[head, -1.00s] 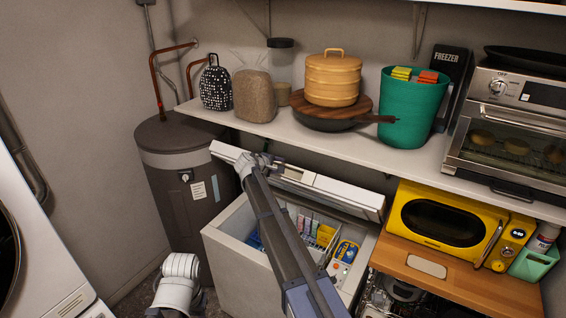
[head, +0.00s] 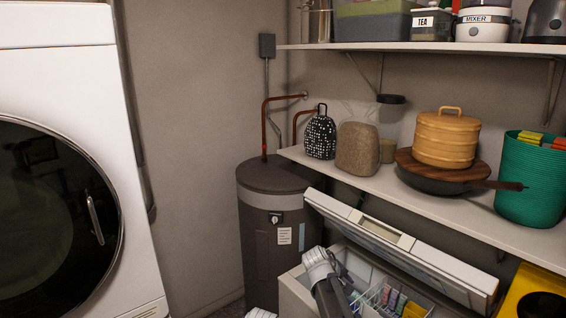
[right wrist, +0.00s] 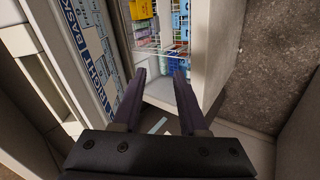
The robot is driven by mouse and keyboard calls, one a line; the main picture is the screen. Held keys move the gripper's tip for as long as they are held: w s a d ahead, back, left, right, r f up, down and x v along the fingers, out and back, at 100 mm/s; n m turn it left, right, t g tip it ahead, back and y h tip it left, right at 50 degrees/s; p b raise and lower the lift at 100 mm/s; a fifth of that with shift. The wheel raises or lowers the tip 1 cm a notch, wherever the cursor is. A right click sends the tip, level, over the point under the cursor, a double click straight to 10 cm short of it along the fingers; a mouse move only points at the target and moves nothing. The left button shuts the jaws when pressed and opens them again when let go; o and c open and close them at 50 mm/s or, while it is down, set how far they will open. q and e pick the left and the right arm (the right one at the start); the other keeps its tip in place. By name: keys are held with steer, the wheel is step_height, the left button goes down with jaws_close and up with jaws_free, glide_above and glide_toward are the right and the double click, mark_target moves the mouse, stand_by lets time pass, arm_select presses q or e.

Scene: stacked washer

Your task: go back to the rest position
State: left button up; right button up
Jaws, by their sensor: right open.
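My right gripper (right wrist: 160,78) is open and empty in the right wrist view, its two dark fingers apart over the edge of the open chest freezer (right wrist: 178,98). In the head view my right arm reaches up from the bottom to the freezer (head: 292,292), and its gripper (head: 350,285) is partly hidden behind the wrist. The freezer lid (head: 405,250) stands raised and tilted. Coloured packages (head: 395,298) lie in a basket inside. A pale piece of my left arm shows at the bottom edge of the head view, but its gripper is out of sight.
A white front-loading machine (head: 60,170) stands at the left. A dark tank (head: 270,220) is behind the freezer. The shelf (head: 420,212) above holds a pan, a bamboo steamer (head: 445,138) and a green bin (head: 530,180).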

arm_select(q)
step_height(320, 180, down, 10)
steer(key=b, duration=0.8)
steer(key=shift+f+b, duration=0.25)
steer(key=shift+b, duration=0.15)
arm_select(e)
steer(key=s+a+f+g+y, duration=0.1)
steer(key=s+a+f, duration=0.3)
steer(key=s, duration=0.5)
steer(key=s+a+f+m+g+y, duration=0.1)
steer(key=s+a+f, duration=0.4)
steer(key=s, duration=0.5)
steer(key=s+a+f+g+y, duration=0.2)
steer(key=s+a+f, duration=0.3)
steer(key=s, duration=0.4)
steer(key=shift+s+a+f+g+y, duration=0.15)
steer(key=shift+s+f+g+y, duration=0.25)
steer(key=shift+f, duration=0.1)
